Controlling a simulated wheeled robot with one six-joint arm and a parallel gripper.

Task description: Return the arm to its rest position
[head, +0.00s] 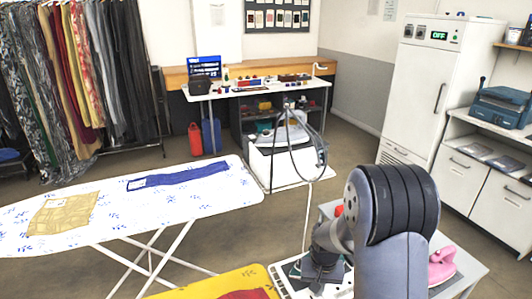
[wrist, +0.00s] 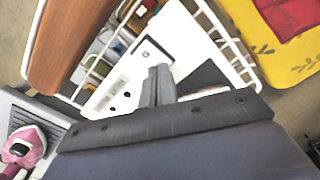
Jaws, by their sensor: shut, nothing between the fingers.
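My arm rises at the lower right of the head view and bends down to my gripper (head: 318,272). The gripper hangs over a white wire-sided unit (head: 280,277) beside a yellow board. In the wrist view my gripper (wrist: 158,84) has its two fingers pressed together with nothing between them. Below the fingers are a white panel with black dots (wrist: 122,95) and the white wire rails (wrist: 222,38). I cannot tell whether the fingertips touch anything there.
A pink iron (head: 441,266) stands on a grey table (head: 466,268) right of my arm. A yellow board (head: 190,287) with red cloth lies in front. An ironing board (head: 110,209) holds folded tan (head: 62,214) and blue cloth (head: 178,176). Open floor (head: 365,160) lies beyond.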

